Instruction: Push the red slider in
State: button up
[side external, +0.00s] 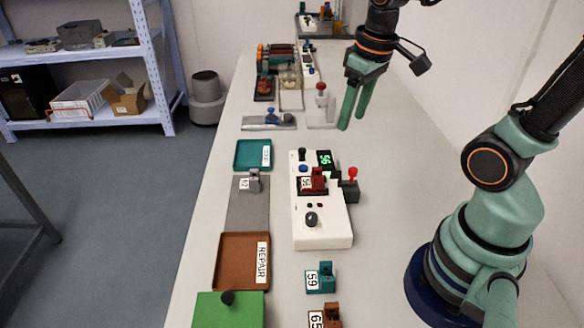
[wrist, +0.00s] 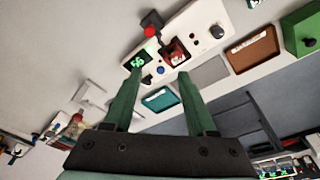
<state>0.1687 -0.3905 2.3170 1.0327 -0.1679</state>
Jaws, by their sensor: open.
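A white box (side external: 320,228) with a green-lit display stands mid-bench; it also shows in the wrist view (wrist: 205,20). On its right side is a dark block with a red ball-topped piece (side external: 352,173), seen in the wrist view too (wrist: 150,31). This may be the red slider; I cannot tell how far out it sits. A dark red block (side external: 313,181) with a number label sits in the box top, also in the wrist view (wrist: 175,53). My gripper (side external: 352,120) is open and empty, above the bench behind the box, apart from it; its fingers show in the wrist view (wrist: 160,78).
Another red-knobbed device (side external: 321,88) stands behind, left of my gripper. A teal tray (side external: 253,154), a grey mat (side external: 248,212), a brown REPAIR tray (side external: 231,262) and a green box (side external: 232,310) line the left edge.

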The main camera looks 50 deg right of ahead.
aim_at(353, 169)
jog(key=d+f, duration=0.1)
jog(key=f, duration=0.3)
jog(key=d+f+g, duration=0.1)
jog(key=f, duration=0.4)
jog(key=d+f+g, duration=0.1)
jog(key=f, duration=0.4)
jog(key=shift+s+f, duration=0.15)
jog(key=shift+f, duration=0.05)
grip_shut()
